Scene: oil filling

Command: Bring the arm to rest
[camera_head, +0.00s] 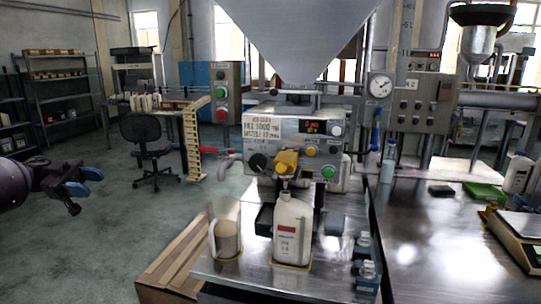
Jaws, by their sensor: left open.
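My left gripper (82,189) shows at the left edge, over the floor. It is open and empty, well apart from the filling machine and the metal table (330,275). A white bottle with a label (292,230) stands upright on the table, below the machine's yellow nozzle part (287,162). A jug with light brown contents (226,238) stands to its left. My right gripper is not in view.
The filling machine (300,127) with its large hopper stands in the middle. A scale (518,240) and green tray (485,192) are at right.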

